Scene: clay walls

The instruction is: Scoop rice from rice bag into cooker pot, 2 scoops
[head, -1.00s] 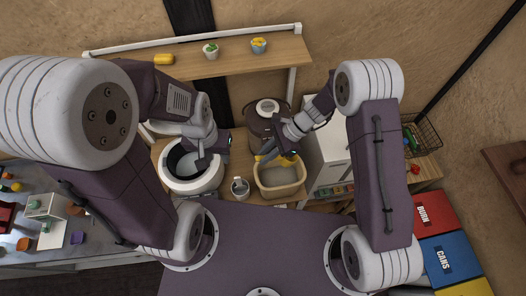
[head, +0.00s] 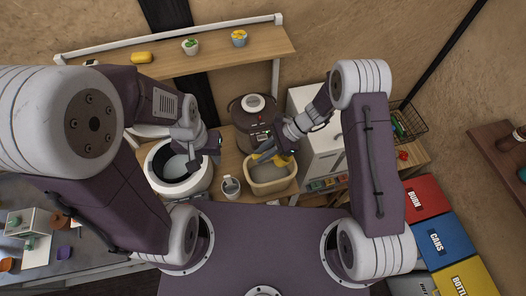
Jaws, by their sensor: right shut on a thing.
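A white round cooker (head: 157,181) stands open at the left of the worktop, with a grey inner pot (head: 174,164) showing. A beige open container (head: 270,189), which looks like the rice bag, stands to its right with pale contents. My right gripper (head: 268,154) is over the beige container's back part, shut on a small yellow thing (head: 284,160) that looks like the scoop. Whether the scoop holds rice is too small to tell. My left gripper (head: 201,163) hangs over the cooker's right side; its fingers are too small to read.
A grey cup (head: 230,188) stands between the cooker and the beige container. A brown cooker-like appliance (head: 249,119) stands behind, and a white cabinet (head: 319,145) to the right. A wooden shelf (head: 170,62) with small pots runs above the back. Coloured bins (head: 437,241) stand at the right.

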